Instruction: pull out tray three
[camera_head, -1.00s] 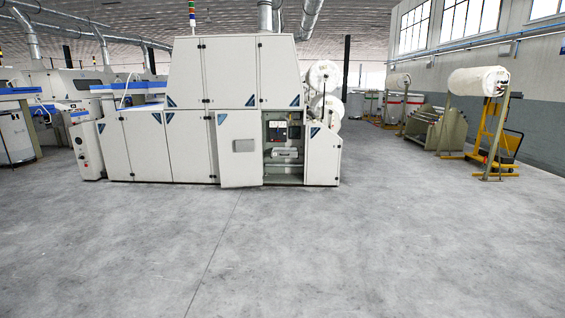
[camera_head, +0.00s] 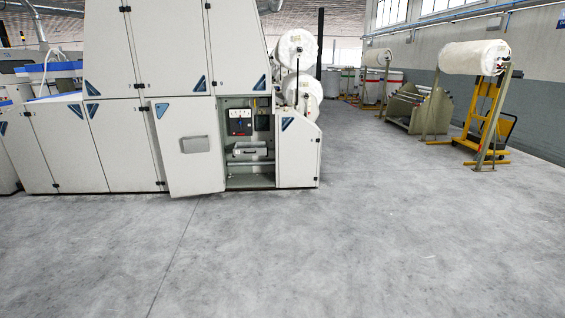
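A large white carding machine (camera_head: 120,145) stands ahead on the left. One of its doors (camera_head: 188,150) is swung open, beside an open compartment. Inside the compartment is a dark control panel with a small red part (camera_head: 239,122). Below it is a grey tray-like or roller-like part (camera_head: 250,150), too small to make out clearly. I cannot tell which part is tray three. Neither of my grippers shows in the head view.
Grey concrete floor (camera_head: 330,255) is clear up to the machine. White rolls (camera_head: 296,46) sit at the machine's right end. A roll on a stand (camera_head: 474,57), a yellow trolley (camera_head: 497,115) and a metal rack (camera_head: 416,110) stand at the right.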

